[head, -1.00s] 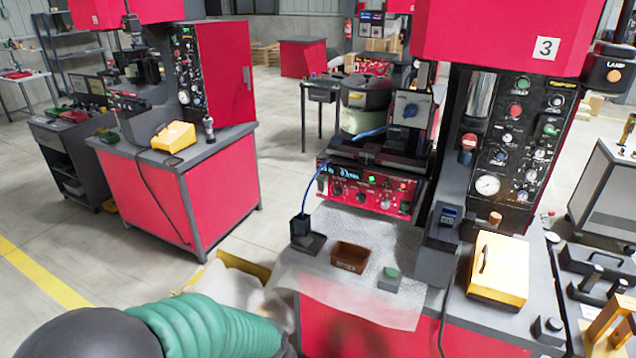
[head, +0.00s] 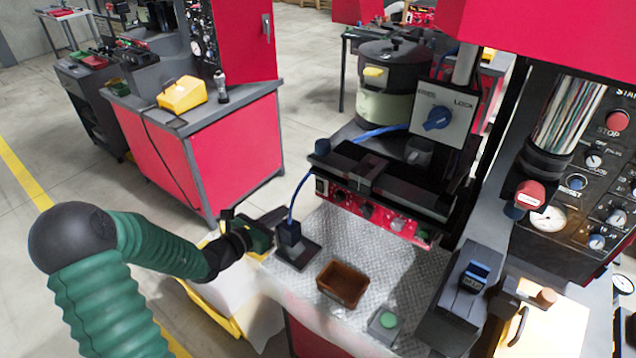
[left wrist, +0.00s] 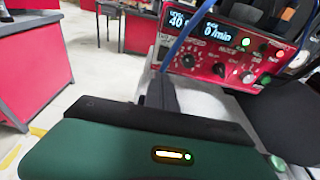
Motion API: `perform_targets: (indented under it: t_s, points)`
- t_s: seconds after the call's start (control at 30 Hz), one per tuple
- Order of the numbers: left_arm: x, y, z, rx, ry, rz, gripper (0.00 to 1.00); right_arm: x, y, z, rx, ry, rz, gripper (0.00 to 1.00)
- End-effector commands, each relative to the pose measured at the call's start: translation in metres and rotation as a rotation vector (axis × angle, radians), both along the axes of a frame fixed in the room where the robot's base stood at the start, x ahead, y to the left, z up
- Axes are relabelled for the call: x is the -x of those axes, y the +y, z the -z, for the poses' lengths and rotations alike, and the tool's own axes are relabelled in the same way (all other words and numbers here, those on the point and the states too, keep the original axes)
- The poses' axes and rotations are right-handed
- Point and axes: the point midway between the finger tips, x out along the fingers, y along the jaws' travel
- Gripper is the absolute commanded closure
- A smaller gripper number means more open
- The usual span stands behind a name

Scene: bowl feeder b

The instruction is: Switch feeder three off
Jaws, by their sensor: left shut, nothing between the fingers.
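The red feeder control box (head: 372,212) sits under the bowl feeder at the machine marked 3 earlier. Its knobs face me in the head view; its upper part is hidden by a black rail. In the left wrist view the control box (left wrist: 225,60) shows a lit display, several knobs and green lights. My left gripper (head: 280,222) is shut and empty, left of the box and apart from it, close to a small black block with a blue cable. In the left wrist view its green housing fills the bottom. My right gripper is not in view.
A brown tray (head: 343,284) and a green button (head: 388,320) stand on the metal worktop. The black cable block (head: 289,236) is beside my left gripper. A white panel with a blue rotary knob (head: 438,118) stands above the box. A red stop button (head: 618,120) is at the right.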

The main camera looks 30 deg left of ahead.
Motion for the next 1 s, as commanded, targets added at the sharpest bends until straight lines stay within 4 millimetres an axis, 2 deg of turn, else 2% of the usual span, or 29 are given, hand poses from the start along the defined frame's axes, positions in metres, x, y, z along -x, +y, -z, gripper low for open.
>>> perform_targets:
  t_s: [0.23, 0.37, 0.8, 1.0]
  points:
    - [-0.004, -0.001, 0.002, -0.002, 0.004, 0.005, 1.0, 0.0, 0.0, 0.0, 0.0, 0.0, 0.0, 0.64]
    - [-0.014, -0.003, 0.004, -0.003, 0.005, 0.008, 1.0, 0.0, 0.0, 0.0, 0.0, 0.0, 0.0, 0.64]
    - [-0.103, -0.011, 0.021, -0.003, 0.004, 0.009, 1.0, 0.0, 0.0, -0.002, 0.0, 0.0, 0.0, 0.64]
    - [-0.133, -0.012, 0.017, -0.004, 0.005, 0.007, 1.0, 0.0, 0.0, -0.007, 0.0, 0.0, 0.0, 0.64]
